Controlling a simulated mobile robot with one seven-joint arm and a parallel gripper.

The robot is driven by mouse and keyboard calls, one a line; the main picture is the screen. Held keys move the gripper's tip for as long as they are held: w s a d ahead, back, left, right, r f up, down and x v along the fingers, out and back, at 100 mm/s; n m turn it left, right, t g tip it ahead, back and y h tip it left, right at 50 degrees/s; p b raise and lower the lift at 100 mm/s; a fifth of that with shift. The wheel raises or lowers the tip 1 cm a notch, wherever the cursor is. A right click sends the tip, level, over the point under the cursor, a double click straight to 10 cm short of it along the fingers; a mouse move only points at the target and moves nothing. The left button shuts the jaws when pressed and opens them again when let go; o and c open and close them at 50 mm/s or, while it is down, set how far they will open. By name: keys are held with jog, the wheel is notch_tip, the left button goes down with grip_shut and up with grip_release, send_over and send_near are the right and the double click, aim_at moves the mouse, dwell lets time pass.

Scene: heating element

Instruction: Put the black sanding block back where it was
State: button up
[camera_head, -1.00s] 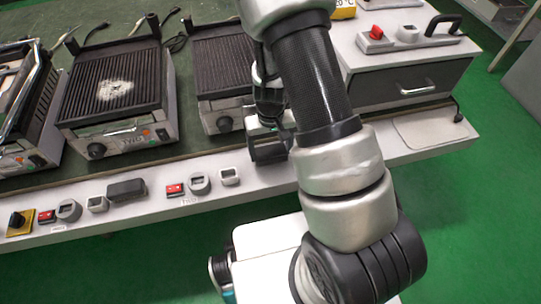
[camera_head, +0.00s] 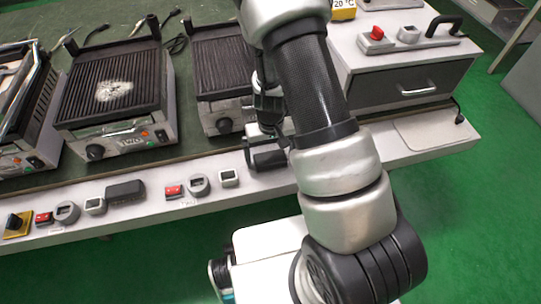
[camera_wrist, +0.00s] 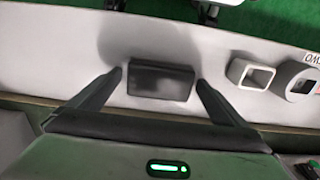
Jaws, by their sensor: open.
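The black sanding block (camera_wrist: 160,82) lies on the pale front ledge of the table. In the wrist view it is between the two fingertips of my gripper (camera_wrist: 159,76), with a gap on each side. My gripper is open and holds nothing. In the head view the block (camera_head: 268,161) shows at the ledge, partly hidden by my gripper (camera_head: 266,142) and arm. A similar black block (camera_head: 125,193) lies farther left on the ledge.
Beside the block are a grey square ring (camera_head: 228,178), a grey round ring (camera_head: 198,186) and a red switch (camera_head: 174,191). Grill plates (camera_head: 118,90) stand behind. A drawer unit (camera_head: 415,84) stands at the right.

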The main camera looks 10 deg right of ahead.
notch_tip(320, 180, up, 12)
jog(key=p, duration=0.3)
notch_tip(320, 180, up, 10)
jog(key=t+y, duration=0.1)
send_over(270, 158)
jog(key=a, duration=0.1)
jog(key=s+r+t, duration=0.1)
jog(key=s+r, duration=0.2)
jog(key=r, duration=0.5)
jog(key=s+d+r+t+h, duration=0.1)
jog(key=s+d+r+t, duration=0.1)
jog(key=s+r, duration=1)
jog(key=shift+r+t, duration=0.3)
jog(key=shift+t, duration=0.5)
